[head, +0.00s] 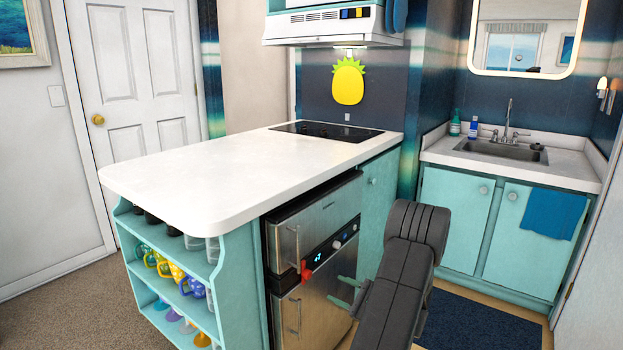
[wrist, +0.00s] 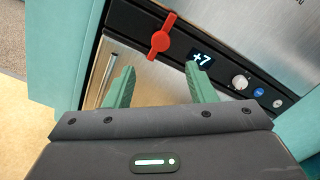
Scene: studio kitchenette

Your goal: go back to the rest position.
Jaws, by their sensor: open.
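My gripper (head: 348,296) is in front of the steel appliance under the counter, low and to the right of its red handle. In the wrist view my gripper (wrist: 160,88) has its two green fingers spread apart, with nothing between them. The red handle (wrist: 161,37) is on the dark control strip, beyond the fingertips and apart from them. In the head view the red handle (head: 306,271) shows at the left end of the strip. My dark arm hides part of the cabinet and floor behind it.
The steel appliance (head: 318,225) has a lit display reading +7 (wrist: 202,59) and a knob (wrist: 240,82). The white counter (head: 220,175) is bare except for a cooktop (head: 325,131). Open shelves (head: 160,285) hold mugs and glasses. A sink (head: 500,150) and dark mat (head: 480,320) are at right.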

